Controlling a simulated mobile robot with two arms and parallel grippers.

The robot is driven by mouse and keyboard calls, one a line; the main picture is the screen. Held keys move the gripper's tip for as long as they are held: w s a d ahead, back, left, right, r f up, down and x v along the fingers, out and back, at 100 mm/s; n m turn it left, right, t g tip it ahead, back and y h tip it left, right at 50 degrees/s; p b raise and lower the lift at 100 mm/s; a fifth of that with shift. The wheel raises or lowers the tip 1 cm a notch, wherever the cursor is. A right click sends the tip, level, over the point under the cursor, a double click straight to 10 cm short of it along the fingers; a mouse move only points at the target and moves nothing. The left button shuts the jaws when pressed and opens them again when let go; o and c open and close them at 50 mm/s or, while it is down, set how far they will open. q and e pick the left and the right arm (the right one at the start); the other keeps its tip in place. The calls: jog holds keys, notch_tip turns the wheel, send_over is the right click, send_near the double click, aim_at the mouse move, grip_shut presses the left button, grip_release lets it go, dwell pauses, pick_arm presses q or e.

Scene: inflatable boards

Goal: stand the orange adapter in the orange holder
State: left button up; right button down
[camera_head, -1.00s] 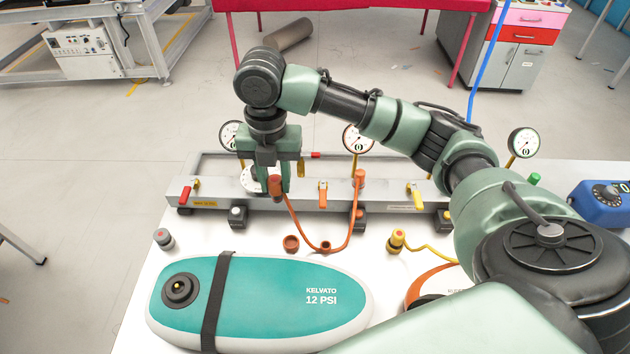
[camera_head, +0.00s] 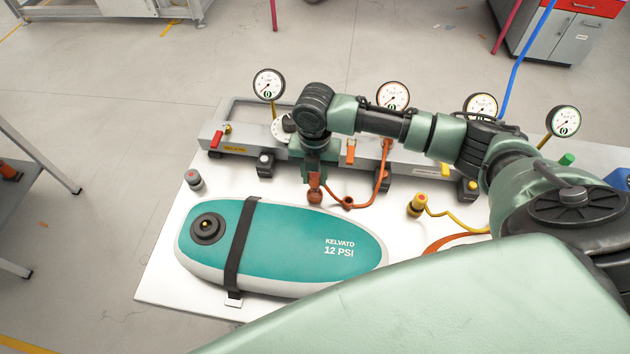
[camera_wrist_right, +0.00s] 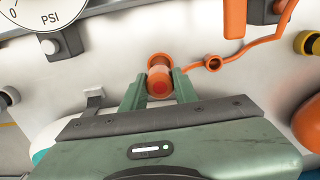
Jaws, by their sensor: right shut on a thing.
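My right gripper (camera_head: 315,172) points down near the manifold's front, its fingers shut around the orange adapter (camera_head: 315,180). In the right wrist view the adapter (camera_wrist_right: 159,86) sits upright between the fingertips (camera_wrist_right: 160,92), its round end facing the camera. The orange holder (camera_head: 314,197), a small cup on the white table, shows directly below the adapter. Adapter and holder overlap in both views, so I cannot tell whether the adapter is inside the holder or just over it. My left gripper is out of view.
An orange cord with a ring (camera_head: 348,203) lies just right of the holder. The teal board (camera_head: 290,245) lies close in front. The grey manifold with gauges (camera_head: 268,84) stands behind. A yellow adapter (camera_head: 417,205) and a grey one (camera_head: 194,179) stand on either side.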

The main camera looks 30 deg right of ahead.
aim_at(315, 185)
notch_tip(315, 185, down, 3)
jog(key=shift+f, duration=0.2)
jog(key=shift+f, duration=0.15)
jog(key=c, duration=1.1)
grip_release()
notch_tip(315, 185, up, 12)
jog(key=shift+r+b, duration=0.15)
jog(key=shift+b, duration=0.6)
